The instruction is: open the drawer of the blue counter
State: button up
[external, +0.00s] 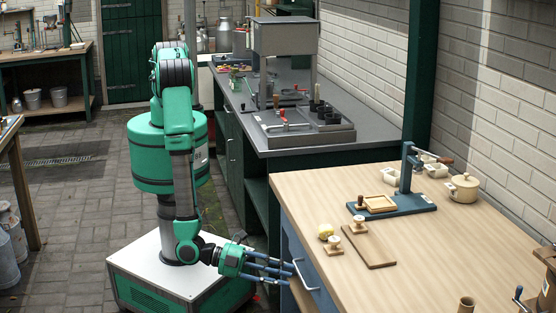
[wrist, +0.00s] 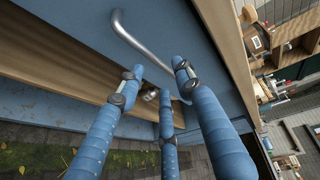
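The blue counter (external: 290,229) has a pale wooden top (external: 420,270) and stands at the lower right of the external view. Its blue drawer front carries a bent silver handle (external: 306,277). The drawer front looks about flush, though the arm's fingers partly cover that area. In the wrist view the handle (wrist: 138,45) slants down across the blue drawer front (wrist: 75,22). My gripper (external: 290,269) has three blue fingers, spread open beside the handle. In the wrist view the gripper (wrist: 156,78) has its right fingertip overlapping the handle's lower part; whether it touches is unclear.
A wooden board (wrist: 60,60) runs below the drawer front. A blue press (external: 405,205), a pot (external: 464,188) and a cutting board (external: 368,247) are on the counter top. A grey-topped green counter (external: 330,148) adjoins behind. Paved floor (external: 75,205) is free to the left.

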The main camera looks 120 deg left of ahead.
jog(key=shift+x, duration=2)
jog(key=shift+c, duration=0.3)
grip_shut()
